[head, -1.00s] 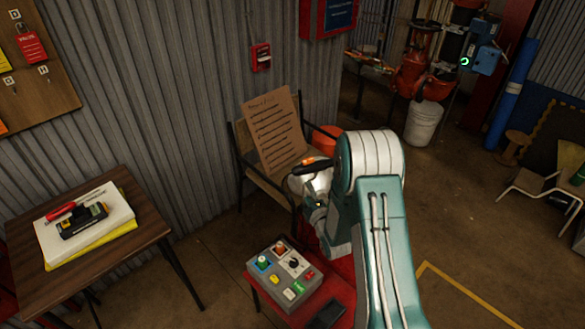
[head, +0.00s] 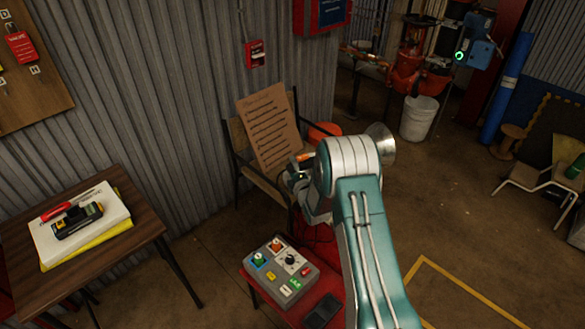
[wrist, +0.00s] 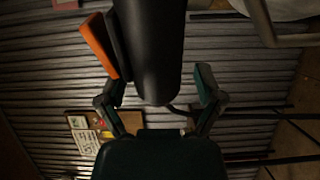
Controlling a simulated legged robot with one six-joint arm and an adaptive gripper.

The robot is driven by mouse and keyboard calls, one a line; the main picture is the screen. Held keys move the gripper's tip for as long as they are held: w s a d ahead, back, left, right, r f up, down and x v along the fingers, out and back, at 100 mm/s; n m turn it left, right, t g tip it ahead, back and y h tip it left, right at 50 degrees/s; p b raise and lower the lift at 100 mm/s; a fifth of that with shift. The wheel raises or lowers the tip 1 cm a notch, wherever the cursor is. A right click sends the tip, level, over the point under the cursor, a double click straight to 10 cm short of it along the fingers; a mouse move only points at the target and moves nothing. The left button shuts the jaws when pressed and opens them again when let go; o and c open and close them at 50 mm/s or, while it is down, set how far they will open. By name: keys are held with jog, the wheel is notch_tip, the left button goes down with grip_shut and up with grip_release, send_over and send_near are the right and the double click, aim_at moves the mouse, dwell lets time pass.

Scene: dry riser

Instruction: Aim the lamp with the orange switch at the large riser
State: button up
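The lamp has a black body (wrist: 158,50) and a flared silver head (head: 381,143). The head sticks out to the right of my arm, its mouth turned rightward. An orange part (wrist: 98,45), apparently the switch, shows beside the body; a bit of orange also shows left of my arm in the head view. My gripper (wrist: 160,88) has its fingers on either side of the lamp body and appears to hold it. The red riser pipework (head: 412,65) stands at the back; which pipe is the large riser is unclear. No beam shows on it.
A control box (head: 280,272) stands on the red surface below my arm. A chair (head: 236,150) with a cardboard sign (head: 268,130) stands against the corrugated wall. A wooden table (head: 148,228) is at left, a white bucket (head: 418,120) at the back.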

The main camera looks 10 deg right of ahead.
grip_shut()
jog(key=shift+s+f+y, duration=0.15)
jog(key=shift+s+y, duration=0.05)
jog(key=shift+y, duration=0.1)
